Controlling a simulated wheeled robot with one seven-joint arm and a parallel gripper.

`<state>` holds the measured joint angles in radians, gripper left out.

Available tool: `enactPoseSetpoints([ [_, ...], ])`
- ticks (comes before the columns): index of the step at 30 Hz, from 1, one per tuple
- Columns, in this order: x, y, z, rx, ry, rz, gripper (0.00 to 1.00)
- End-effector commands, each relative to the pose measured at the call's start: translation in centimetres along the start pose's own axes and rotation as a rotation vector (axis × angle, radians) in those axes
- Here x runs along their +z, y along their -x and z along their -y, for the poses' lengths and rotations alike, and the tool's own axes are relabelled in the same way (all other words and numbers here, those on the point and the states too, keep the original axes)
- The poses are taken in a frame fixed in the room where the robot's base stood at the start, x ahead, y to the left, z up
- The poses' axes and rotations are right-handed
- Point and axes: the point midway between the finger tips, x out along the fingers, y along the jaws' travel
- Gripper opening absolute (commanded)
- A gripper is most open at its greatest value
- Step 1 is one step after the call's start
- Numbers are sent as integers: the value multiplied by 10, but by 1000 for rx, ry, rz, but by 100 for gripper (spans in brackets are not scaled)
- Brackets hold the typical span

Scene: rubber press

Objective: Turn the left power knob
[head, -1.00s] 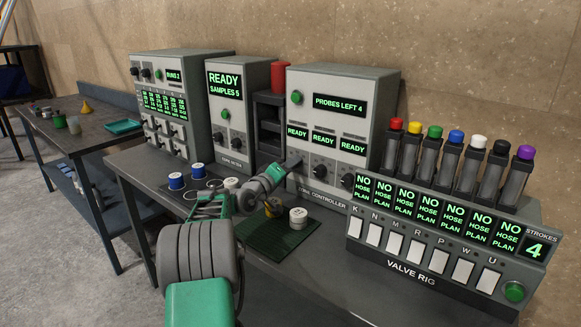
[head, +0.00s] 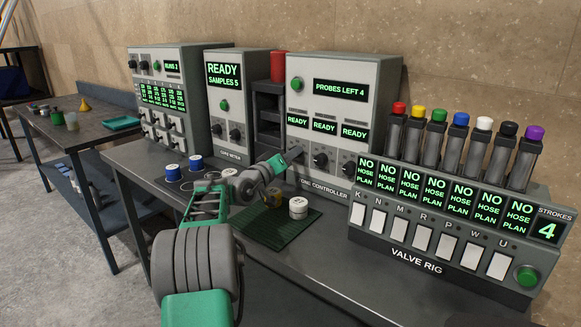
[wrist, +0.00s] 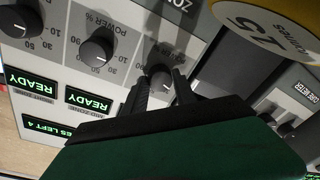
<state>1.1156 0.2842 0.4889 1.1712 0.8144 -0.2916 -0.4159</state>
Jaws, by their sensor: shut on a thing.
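The zone controller (head: 375,75) is a grey box with a "PROBES LEFT 4" screen and three "READY" screens above a row of dark power knobs. The left power knob (wrist: 161,77) shows in the wrist view, which is upside down. My gripper (wrist: 162,84) is shut on this knob, with one finger on each side. In the head view my gripper (head: 293,157) reaches the controller's lower left front and hides the left knob. The middle knob (head: 320,160) and right knob (head: 349,169) are clear of it.
A valve rig (head: 415,261) with coloured-top tubes stands close on the right. The cure meter (head: 238,80) stands to the left. A white pot (head: 298,208) stands on the green mat (head: 268,238) below my wrist. A yellow round thing (wrist: 272,25) is near the wrist camera.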

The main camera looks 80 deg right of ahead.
Motion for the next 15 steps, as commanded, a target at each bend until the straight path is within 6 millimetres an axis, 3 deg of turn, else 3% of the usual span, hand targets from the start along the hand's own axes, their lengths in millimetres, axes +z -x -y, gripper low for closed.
enactPoseSetpoints([
  [1, 6, 0, 6, 4, -40, -5, 0],
  [15, 4, 0, 4, 30, -383, -21, 0],
])
